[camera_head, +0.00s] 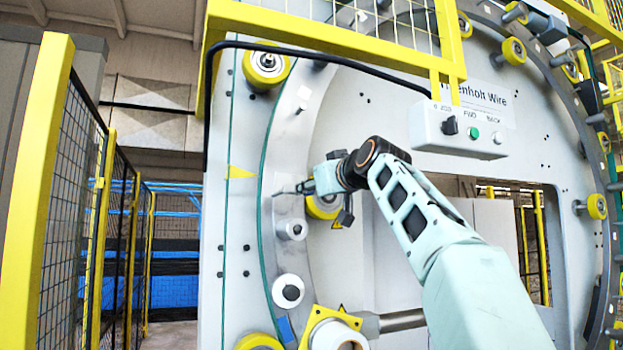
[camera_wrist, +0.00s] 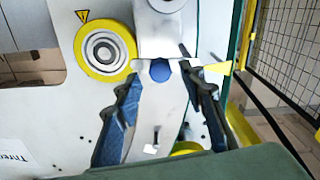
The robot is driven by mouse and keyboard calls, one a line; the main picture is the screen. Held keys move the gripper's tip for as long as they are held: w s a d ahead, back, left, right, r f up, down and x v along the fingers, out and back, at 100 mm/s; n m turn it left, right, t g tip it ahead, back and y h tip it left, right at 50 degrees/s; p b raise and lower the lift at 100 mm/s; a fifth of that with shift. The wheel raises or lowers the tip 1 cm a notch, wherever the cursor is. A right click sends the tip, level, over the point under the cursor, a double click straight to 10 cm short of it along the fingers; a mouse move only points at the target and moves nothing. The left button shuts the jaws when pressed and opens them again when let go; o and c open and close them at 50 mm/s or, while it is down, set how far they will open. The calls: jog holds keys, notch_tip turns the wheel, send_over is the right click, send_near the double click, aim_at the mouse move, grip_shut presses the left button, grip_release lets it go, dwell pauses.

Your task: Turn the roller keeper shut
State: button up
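In the head view my gripper (camera_head: 292,189) reaches in from the right, in front of the left part of the large ring (camera_head: 283,130). The wrist view, turned about upside down, shows my gripper (camera_wrist: 160,66) with its two dark fingers apart. A pale grey block with a blue round spot (camera_wrist: 160,70) shows at the fingertips; it may be the roller keeper, but I cannot tell for sure. No firm contact with it shows. A yellow-rimmed roller (camera_wrist: 103,47) is beside the left fingertip. It also shows partly behind my gripper in the head view (camera_head: 323,208).
A yellow pointer (camera_head: 241,172) lies left of the ring. A white round post (camera_head: 292,229) is just below my gripper. A control box (camera_head: 458,127) hangs at upper right under a yellow guard frame. A mesh fence (camera_head: 85,190) stands at the left.

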jog(key=shift+w+a, duration=0.25)
jog(key=shift+w, duration=0.3)
grip_shut()
